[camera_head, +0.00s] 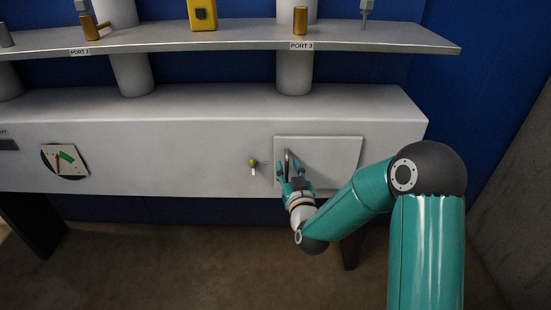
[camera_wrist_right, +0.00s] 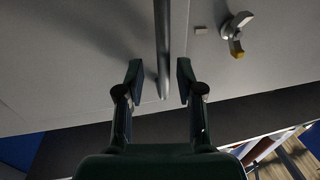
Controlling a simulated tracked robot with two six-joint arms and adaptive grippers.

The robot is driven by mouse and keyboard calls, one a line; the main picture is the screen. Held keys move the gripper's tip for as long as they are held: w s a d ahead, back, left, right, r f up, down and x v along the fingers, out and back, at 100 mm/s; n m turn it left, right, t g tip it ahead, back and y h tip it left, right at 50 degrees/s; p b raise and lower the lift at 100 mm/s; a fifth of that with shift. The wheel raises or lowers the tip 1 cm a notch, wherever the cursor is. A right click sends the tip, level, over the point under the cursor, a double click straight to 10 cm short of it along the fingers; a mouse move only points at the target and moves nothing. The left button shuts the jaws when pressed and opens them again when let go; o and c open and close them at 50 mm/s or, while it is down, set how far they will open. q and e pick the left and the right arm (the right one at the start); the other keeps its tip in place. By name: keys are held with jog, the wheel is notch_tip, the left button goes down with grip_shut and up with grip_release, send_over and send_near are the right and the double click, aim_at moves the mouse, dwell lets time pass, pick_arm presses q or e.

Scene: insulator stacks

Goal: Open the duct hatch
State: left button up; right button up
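The duct hatch (camera_head: 335,158) is a pale square panel, and it looks closed, on the front of the long white duct (camera_head: 190,145). A grey bar handle (camera_head: 288,160) stands upright near the hatch's left edge. In the right wrist view the handle (camera_wrist_right: 162,50) runs down between the two fingers. My right gripper (camera_head: 292,175) is at the handle; in the wrist view the gripper (camera_wrist_right: 160,82) is open, with a finger on each side of the bar and gaps visible. A small latch (camera_head: 253,166) with a yellow tip sits left of the hatch, also in the wrist view (camera_wrist_right: 234,34). My left gripper is not in view.
A shelf (camera_head: 230,38) above carries a yellow device (camera_head: 202,14) and brass fittings (camera_head: 300,20). The floor (camera_head: 180,260) below the duct is mostly clear.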

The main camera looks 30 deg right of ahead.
jog(key=shift+w+d, duration=0.15)
jog(key=shift+w, duration=0.2)
jog(key=shift+w, duration=0.1)
jog(key=shift+c, duration=0.4)
grip_shut()
